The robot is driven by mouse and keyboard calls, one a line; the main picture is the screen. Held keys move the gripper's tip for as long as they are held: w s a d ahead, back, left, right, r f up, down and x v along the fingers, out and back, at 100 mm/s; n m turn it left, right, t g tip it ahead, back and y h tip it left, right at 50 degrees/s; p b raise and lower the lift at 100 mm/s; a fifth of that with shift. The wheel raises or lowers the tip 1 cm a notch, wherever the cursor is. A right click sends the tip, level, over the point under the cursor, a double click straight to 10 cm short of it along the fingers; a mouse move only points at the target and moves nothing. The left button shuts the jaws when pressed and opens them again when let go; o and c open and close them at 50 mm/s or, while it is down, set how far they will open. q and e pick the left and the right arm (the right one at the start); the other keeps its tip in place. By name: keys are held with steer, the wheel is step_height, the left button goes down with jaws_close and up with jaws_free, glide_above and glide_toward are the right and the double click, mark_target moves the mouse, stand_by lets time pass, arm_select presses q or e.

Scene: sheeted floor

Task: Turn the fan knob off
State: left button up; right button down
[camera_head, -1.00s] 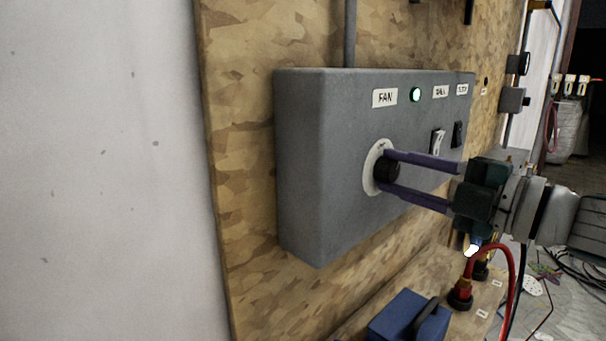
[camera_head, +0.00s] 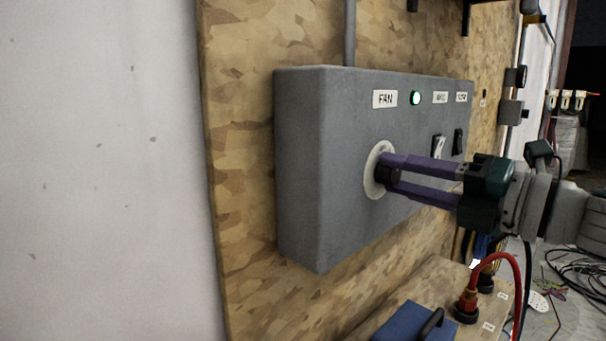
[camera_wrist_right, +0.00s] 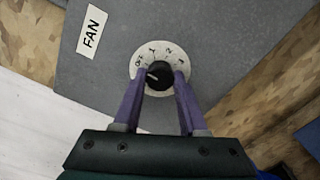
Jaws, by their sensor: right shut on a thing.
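The fan knob (camera_wrist_right: 159,75) is small and black, on a round white dial (camera_wrist_right: 146,58) with printed marks. A short pale pointer line on it faces left in the right wrist view, roughly toward the OFF side; its exact setting is hard to tell. The dial (camera_head: 370,184) sits on the front of a grey box below the FAN label (camera_head: 385,99). My right gripper (camera_head: 386,174) has its two purple fingers shut on the knob, one on each side, and partly hides it in the head view. My left gripper is not in view.
The grey box (camera_head: 305,180) is mounted on a chipboard panel (camera_head: 235,130). A green-rimmed lamp (camera_head: 415,98) shows bright. Two switches (camera_head: 437,146) are right of the dial. A blue box (camera_head: 402,322) and a red cable (camera_head: 518,275) are below my right arm.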

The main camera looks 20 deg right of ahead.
stand_by(0.4)
steer(key=shift+c, duration=2.2)
jaws_free()
steer(key=shift+s, duration=0.1)
steer(key=shift+s+d+f, duration=0.1)
steer(key=shift+s+d, duration=0.05)
steer(key=shift+s, duration=0.1)
steer(key=b+v, duration=0.1)
steer(key=v, duration=0.8)
